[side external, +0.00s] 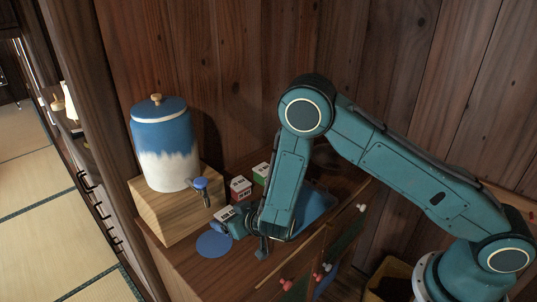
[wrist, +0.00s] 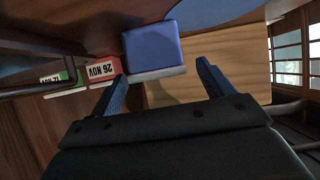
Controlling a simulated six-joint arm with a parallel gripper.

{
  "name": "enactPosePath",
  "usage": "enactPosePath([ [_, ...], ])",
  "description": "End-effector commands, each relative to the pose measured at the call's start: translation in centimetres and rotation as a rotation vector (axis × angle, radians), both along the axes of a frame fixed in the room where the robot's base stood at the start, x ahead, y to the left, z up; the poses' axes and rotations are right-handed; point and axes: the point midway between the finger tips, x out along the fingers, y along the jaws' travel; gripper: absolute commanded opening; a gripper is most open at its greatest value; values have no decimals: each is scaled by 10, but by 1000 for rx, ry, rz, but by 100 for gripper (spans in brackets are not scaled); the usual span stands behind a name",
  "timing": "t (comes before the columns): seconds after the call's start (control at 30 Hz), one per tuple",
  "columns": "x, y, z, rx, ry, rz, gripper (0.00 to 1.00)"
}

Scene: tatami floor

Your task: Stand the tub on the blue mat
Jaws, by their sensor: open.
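A small blue tub with a white dated face (side external: 226,213) stands on the cabinet top beside the wooden block. In the wrist view the blue tub (wrist: 153,43) lies straight ahead, its pale edge close to the fingertips. The round blue mat (side external: 213,246) lies flat near the cabinet's front edge, bare where it shows. My gripper (side external: 248,238) is low over the cabinet top, right beside the tub. In the wrist view my gripper (wrist: 162,72) is open, one finger toward each side of the tub. I cannot tell whether either finger touches it.
A red tub (side external: 240,189) and a green tub (side external: 262,173) stand in a row behind. A blue-and-white dispenser (side external: 165,145) with a tap (side external: 202,190) stands on a wooden block (side external: 177,218) at left. A blue surface (side external: 315,207) shows behind my arm. Wooden walls close the back.

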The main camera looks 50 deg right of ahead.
Motion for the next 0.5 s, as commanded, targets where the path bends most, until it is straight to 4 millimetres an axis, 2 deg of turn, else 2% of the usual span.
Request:
enactPosePath([
  [0.23, 23, -1, -13, 1, 0, 0, 80],
  [0.5, 32, -1, -17, 0, 1, 1, 80],
])
